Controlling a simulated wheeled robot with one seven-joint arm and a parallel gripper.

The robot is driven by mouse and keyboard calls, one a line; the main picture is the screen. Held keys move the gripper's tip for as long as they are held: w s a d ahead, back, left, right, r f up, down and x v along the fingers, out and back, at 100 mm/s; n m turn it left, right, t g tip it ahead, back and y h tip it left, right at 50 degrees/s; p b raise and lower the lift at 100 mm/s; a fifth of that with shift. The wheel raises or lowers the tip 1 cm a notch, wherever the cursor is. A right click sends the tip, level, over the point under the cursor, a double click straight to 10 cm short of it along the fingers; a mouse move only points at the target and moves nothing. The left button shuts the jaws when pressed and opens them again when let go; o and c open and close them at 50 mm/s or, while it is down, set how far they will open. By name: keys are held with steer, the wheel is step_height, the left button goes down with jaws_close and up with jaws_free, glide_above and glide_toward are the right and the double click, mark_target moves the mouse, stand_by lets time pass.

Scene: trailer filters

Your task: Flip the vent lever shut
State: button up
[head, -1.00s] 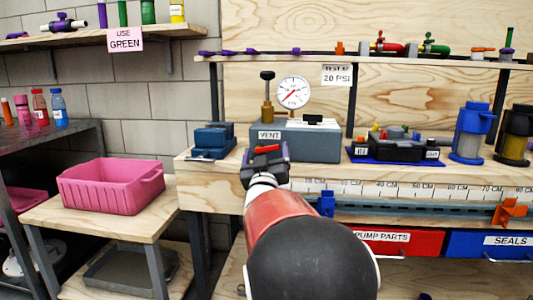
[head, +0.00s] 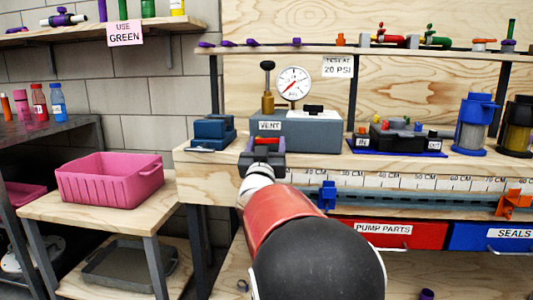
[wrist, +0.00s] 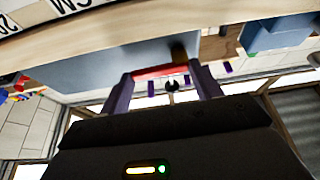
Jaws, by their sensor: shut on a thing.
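The vent lever (head: 267,141) is a small red bar at the front of the grey box, just below the VENT label (head: 269,126). My gripper (head: 263,152) is at the lever, with its dark jaws around it. In the wrist view the red lever (wrist: 154,71) spans between the tips of my two purple fingers, and my gripper (wrist: 160,80) is shut on it. The grey gauge box (head: 308,136) stands behind on the bench. My wrist and jaws hide the lever's lower part and its pivot.
A pressure gauge (head: 293,83) and a brass valve (head: 267,88) stand above the box. A blue block (head: 212,133) sits to its left, and a blue mat (head: 396,148) with parts lies to its right. A pink bin (head: 110,182) stands on the lower left table.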

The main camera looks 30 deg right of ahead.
steer(key=shift+f+m, duration=0.1)
steer(key=shift+m, duration=0.5)
steer(key=o, duration=1)
steer(key=v, duration=0.8)
steer(key=shift+w+a, duration=0.1)
